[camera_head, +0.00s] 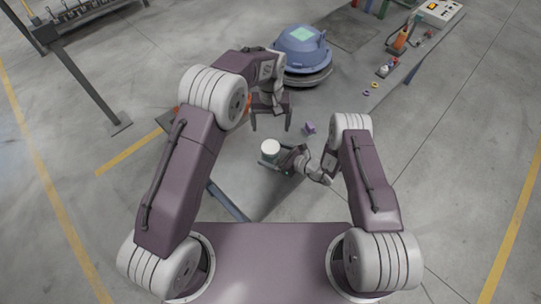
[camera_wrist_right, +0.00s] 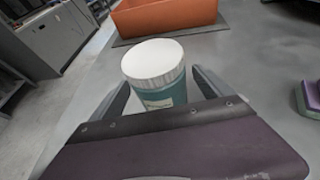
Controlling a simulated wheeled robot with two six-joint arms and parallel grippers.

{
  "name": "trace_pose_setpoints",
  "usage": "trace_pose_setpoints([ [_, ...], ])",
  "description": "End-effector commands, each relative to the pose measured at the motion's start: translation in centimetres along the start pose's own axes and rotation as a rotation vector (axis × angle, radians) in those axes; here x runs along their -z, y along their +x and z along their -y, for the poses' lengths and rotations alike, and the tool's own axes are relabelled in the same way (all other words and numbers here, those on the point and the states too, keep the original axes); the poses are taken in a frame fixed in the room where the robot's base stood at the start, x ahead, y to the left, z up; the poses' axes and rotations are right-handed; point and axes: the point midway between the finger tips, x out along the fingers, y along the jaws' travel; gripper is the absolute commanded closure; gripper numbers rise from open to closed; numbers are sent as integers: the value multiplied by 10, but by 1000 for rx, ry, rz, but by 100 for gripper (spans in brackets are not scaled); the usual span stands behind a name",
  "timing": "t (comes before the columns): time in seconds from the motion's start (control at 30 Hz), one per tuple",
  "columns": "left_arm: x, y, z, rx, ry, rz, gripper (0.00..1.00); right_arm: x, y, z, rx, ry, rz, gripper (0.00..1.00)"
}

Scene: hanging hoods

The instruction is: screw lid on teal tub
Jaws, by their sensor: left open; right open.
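The teal tub (camera_wrist_right: 162,98) stands upright in the right wrist view with a white lid (camera_wrist_right: 152,58) sitting on its top. How tightly the lid sits cannot be told. In the head view the lid (camera_head: 270,146) hides most of the tub. My right gripper (camera_head: 273,157) is open, low at the tub, with one finger on each side of it. In the right wrist view a gap shows between the tub and the right finger. My left gripper (camera_head: 271,128) is open and empty, above and beyond the tub, fingers pointing down.
An orange bin (camera_wrist_right: 165,16) stands behind the tub, mostly hidden by my left arm in the head view. A small purple block (camera_head: 309,128) lies to the right. A blue hood-shaped piece (camera_head: 302,46) stands farther back. Small parts and a control box (camera_head: 438,12) are at the upper right.

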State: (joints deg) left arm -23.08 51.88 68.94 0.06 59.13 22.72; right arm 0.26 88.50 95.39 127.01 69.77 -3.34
Motion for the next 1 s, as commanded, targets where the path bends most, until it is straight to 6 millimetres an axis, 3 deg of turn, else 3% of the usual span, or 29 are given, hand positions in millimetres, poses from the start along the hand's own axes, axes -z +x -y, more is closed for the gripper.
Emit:
trace_pose_setpoints([
  [0.3, 0, 11, 0, 0, 0, 0, 13, 1, -60, 2, 4, 2, 1, 10],
  [0.43, 0, 13, 0, 0, 0, 0, 13, 1, -77, 1, 3, 0, 1, 10],
  [0.6, 0, 14, 0, 0, 0, 0, 13, 0, -86, 0, 1, 0, 2, 10],
  [1.0, 0, 14, 0, 0, 0, 0, 13, 0, -86, 0, 0, -1, 1, 10],
])
